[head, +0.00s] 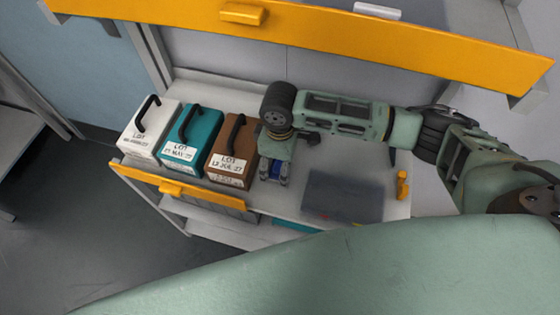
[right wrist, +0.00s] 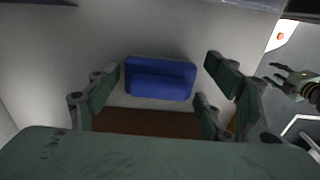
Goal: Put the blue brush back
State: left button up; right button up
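The blue brush (right wrist: 160,78) lies on a pale surface in the right wrist view, between the spread fingers of my right gripper. A gap shows on each side of it. In the head view my right gripper (head: 273,182) points down at the bench (head: 293,206), just right of the brown box, with a bit of blue (head: 276,169) showing between its fingers. The gripper is open. My left gripper (right wrist: 275,76) shows small at the right edge of the right wrist view, its fingers apart and empty. It is not in the head view.
White (head: 150,128), teal (head: 190,140) and brown (head: 231,151) boxes with black handles stand in a row on the bench. A dark translucent tray (head: 343,199) and a small yellow object (head: 402,185) lie to the right. A yellow-edged shelf (head: 330,45) hangs above.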

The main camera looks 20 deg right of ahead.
jog(key=shift+o, duration=0.3)
jog(key=shift+r+b, duration=0.45)
jog(key=shift+r, duration=3.5)
